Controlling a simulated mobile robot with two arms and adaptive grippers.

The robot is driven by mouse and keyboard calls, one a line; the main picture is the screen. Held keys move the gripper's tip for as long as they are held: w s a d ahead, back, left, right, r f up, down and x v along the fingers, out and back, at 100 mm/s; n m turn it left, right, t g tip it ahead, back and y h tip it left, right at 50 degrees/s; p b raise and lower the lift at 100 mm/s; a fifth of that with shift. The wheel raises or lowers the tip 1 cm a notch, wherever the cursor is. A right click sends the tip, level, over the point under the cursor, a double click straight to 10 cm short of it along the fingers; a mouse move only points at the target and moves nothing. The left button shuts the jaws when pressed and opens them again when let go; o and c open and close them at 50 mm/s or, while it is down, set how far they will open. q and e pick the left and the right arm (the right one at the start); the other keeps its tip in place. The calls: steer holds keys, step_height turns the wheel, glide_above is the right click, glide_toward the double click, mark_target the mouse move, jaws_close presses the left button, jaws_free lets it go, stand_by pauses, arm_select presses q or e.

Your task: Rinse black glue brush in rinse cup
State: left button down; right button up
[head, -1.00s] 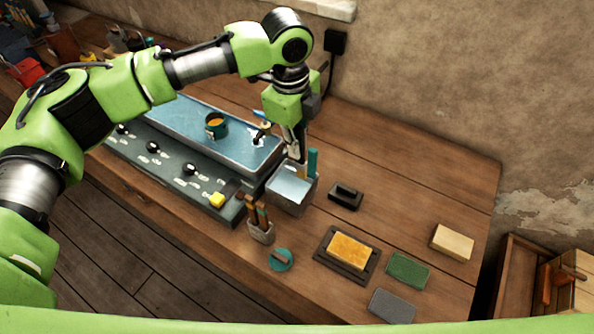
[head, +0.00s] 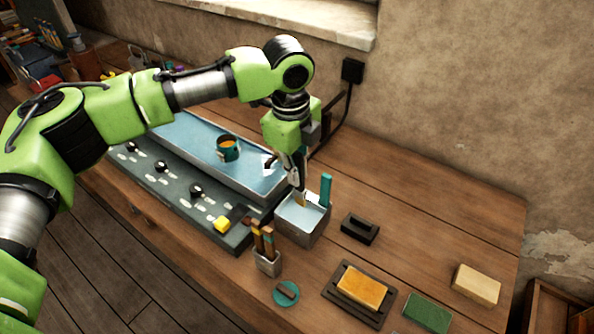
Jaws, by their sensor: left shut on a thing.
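My left gripper (head: 298,180) points down over the rinse cup (head: 303,231), a square grey metal container with pale water in it. It is shut on a slim brush, taken to be the black glue brush; its yellowish tip (head: 301,199) shows just below the fingers, at the cup's opening. The fingers hide most of the brush, and I cannot tell how deep the tip is in the water. A teal upright piece (head: 326,188) stands at the cup's back right corner. My right gripper is not in view.
Left of the cup is a long water-filled tray (head: 190,150) with a green pot (head: 228,149) and a knobbed panel. In front stand a brush holder (head: 267,262) and a teal disc (head: 286,293). A black block (head: 360,228) and an orange sponge (head: 362,287) lie right. The back right table is clear.

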mark_target(297, 193)
arm_select(q)
steer(key=shift+f+b, duration=0.6)
steer(key=shift+f, duration=3.5)
